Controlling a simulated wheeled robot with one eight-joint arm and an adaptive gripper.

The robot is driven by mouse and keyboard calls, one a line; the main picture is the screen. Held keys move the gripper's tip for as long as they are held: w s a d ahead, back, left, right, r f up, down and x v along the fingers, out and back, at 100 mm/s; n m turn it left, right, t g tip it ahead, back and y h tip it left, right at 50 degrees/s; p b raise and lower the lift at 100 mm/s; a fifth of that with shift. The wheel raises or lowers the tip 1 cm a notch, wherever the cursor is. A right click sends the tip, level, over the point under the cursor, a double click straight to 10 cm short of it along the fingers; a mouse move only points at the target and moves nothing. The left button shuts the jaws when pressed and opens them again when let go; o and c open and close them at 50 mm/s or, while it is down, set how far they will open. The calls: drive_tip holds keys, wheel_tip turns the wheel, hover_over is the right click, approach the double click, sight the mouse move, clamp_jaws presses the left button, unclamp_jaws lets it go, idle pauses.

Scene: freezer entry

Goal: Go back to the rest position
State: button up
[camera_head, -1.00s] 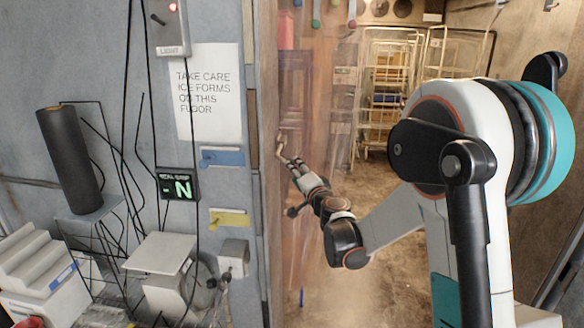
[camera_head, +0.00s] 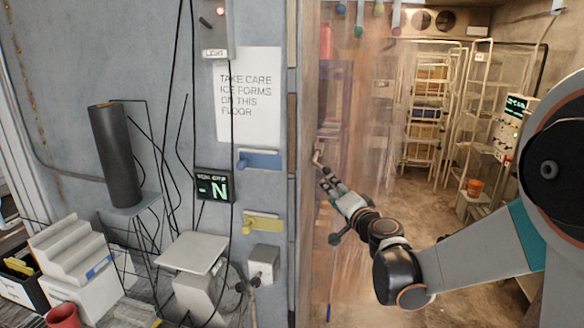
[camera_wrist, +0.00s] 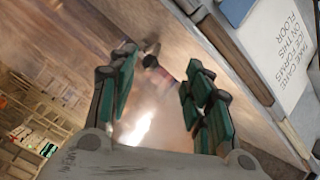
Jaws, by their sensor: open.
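My gripper (camera_head: 327,181) is at the freezer doorway, in front of the clear strip curtain (camera_head: 350,130). It is open and empty, with its green-padded fingers spread in the wrist view (camera_wrist: 158,90). A small hook-like handle (camera_head: 317,157) on the inner side of the door frame lies just beyond the fingertips. It shows in the wrist view (camera_wrist: 152,48) ahead of the fingers, apart from them as far as I can tell. My arm reaches out from the right side of the head view.
The grey wall holds a paper sign (camera_head: 249,98), a blue latch plate (camera_head: 259,159), a yellow one (camera_head: 262,223) and a display (camera_head: 214,185). A black roll (camera_head: 115,155) stands at left. Wire racks (camera_head: 425,110) stand inside. The freezer floor in front of them looks open.

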drive_tip(key=s+a+f+n+g+b, duration=0.2)
drive_tip(key=s+f+n+g+b, duration=0.15)
drive_tip(key=s+f+b, duration=0.45)
drive_tip(key=s+a+f+n+g+b, duration=0.2)
drive_tip(key=s+a+f+n+b, duration=0.25)
drive_tip(key=s, duration=0.65)
drive_tip(key=s+d+f+g+h+b, duration=0.1)
drive_tip(key=s+d+f+b, duration=0.2)
drive_tip(key=s+f, duration=0.3)
drive_tip(key=s+d+f+n+g+h+b, duration=0.1)
drive_tip(key=s+d+f+g+b, duration=0.1)
drive_tip(key=s+f, duration=0.4)
drive_tip(key=s+d+f+g+h+b, duration=0.1)
drive_tip(key=s+d+f+h+b, duration=0.1)
drive_tip(key=s+d+f+b, duration=0.2)
wheel_tip(320, 180, down, 3)
drive_tip(key=s+b, duration=0.2)
drive_tip(key=shift+s+d, duration=0.25)
drive_tip(key=shift+s, duration=0.15)
